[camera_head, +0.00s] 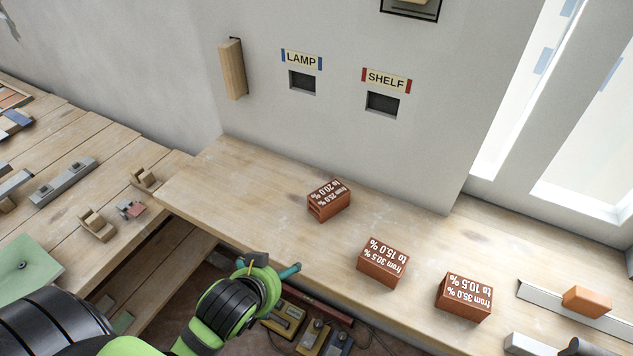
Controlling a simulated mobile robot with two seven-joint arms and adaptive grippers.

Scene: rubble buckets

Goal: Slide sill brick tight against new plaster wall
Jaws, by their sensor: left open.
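Three red bricks with white percentage labels lie on the wooden sill (225,180). The left brick (328,200) is closest to the pale plaster wall (330,130), with a strip of bare wood beside it. The middle brick (383,262) and the right brick (464,297) lie near the sill's front edge, apart from the wall. I cannot tell which one is the sill brick. My left gripper (268,270) is open, beside the sill's front edge, left of the middle brick and not touching any brick. Its far finger is partly hidden. My right gripper is not in view.
An orange block (587,301) sits on a metal strip (540,295) at the right. The wall has LAMP (301,60) and SHELF (386,80) openings and a wooden bar (232,69). Tools lie below the sill. A plank bench (100,140) at left holds wooden pieces.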

